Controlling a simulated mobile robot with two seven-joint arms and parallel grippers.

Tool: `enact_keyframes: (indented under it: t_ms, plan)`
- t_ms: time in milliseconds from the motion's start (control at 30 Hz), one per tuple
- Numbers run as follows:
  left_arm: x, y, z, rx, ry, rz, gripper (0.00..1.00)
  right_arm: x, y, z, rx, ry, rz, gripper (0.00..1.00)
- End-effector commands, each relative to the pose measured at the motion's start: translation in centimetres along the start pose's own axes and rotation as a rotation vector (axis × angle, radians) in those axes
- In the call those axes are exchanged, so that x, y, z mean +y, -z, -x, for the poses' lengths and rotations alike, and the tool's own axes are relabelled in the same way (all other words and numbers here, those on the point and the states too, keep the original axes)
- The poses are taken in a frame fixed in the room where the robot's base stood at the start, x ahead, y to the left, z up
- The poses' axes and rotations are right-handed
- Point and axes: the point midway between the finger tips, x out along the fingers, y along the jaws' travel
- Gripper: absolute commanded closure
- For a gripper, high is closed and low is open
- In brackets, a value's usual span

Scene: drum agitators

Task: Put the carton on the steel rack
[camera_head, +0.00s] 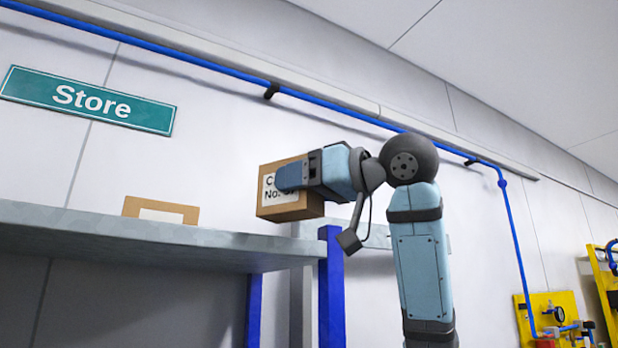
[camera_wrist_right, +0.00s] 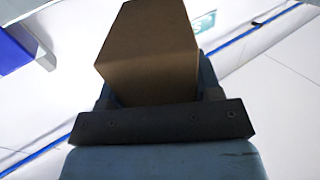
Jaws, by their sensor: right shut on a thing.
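The carton (camera_head: 292,207) is a brown cardboard box with a white printed label, partly hidden by my right gripper (camera_head: 290,178). My right gripper is shut on it and holds it up near the right end of the rack's top shelf. In the right wrist view the carton (camera_wrist_right: 150,50) fills the space between the fingers (camera_wrist_right: 155,95). The steel rack (camera_head: 150,238) has a grey top shelf and blue posts, seen from below at the left. Whether the carton touches the shelf cannot be told from this angle. My left gripper is not in view.
Another brown box (camera_head: 160,210) with a pale label stands on the shelf to the left of the carton. A green "Store" sign (camera_head: 88,99) and a blue pipe (camera_head: 350,112) are on the wall behind. A yellow panel (camera_head: 545,318) is at the lower right.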

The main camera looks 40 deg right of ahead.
Motion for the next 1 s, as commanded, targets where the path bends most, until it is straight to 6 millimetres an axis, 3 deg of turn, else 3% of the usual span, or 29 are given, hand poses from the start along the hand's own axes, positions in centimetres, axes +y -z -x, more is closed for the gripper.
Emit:
enact_keyframes:
  t_ms: [1000]
  plan:
    - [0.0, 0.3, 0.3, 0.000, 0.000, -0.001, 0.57, 4.1, -0.5, -7.1, -0.001, 0.001, -0.002, 0.70]
